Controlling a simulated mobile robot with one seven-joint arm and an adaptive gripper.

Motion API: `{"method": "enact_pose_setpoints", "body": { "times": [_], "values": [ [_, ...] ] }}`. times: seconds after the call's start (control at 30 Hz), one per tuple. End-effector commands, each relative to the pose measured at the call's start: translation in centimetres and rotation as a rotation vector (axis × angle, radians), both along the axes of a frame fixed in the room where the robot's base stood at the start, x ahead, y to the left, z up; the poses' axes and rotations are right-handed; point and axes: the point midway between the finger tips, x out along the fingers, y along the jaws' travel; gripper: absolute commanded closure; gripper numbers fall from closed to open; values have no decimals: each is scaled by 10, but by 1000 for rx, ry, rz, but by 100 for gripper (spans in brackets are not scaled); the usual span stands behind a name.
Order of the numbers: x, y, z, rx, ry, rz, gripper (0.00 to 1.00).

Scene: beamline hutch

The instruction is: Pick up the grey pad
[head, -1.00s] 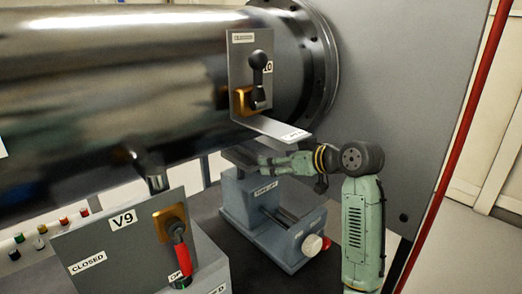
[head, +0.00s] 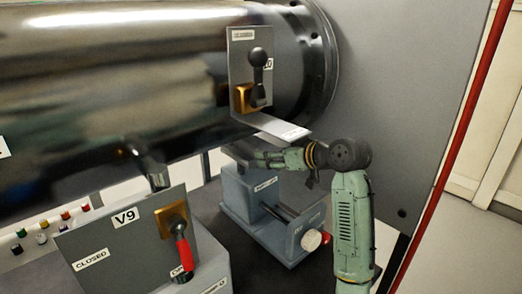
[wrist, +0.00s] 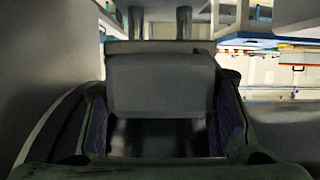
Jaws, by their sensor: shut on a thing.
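The grey pad (wrist: 160,85) fills the middle of the wrist view, between the two fingers of my gripper (wrist: 161,120), which are shut on it. In the head view my gripper (head: 254,157) reaches in from the right, under the angled plate. There the pad is small and dark at the fingertips, and its outline is hard to tell. It is just above the blue-grey vise (head: 240,195). I cannot tell whether the pad touches the vise.
The angled plate with a black lever (head: 258,75) hangs close above my gripper. A large shiny cylinder (head: 110,80) fills the upper left. The V9 panel (head: 105,240) with a red-handled lever (head: 182,250) stands front left. A red pole (head: 455,150) is at right.

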Motion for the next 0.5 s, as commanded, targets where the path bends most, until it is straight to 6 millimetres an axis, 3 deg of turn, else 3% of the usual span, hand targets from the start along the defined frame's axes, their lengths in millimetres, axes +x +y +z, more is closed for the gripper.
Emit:
{"method": "enact_pose_setpoints", "body": {
  "times": [0.5],
  "values": [
    [0,0,2,1,-3,-1,95]
  ]
}}
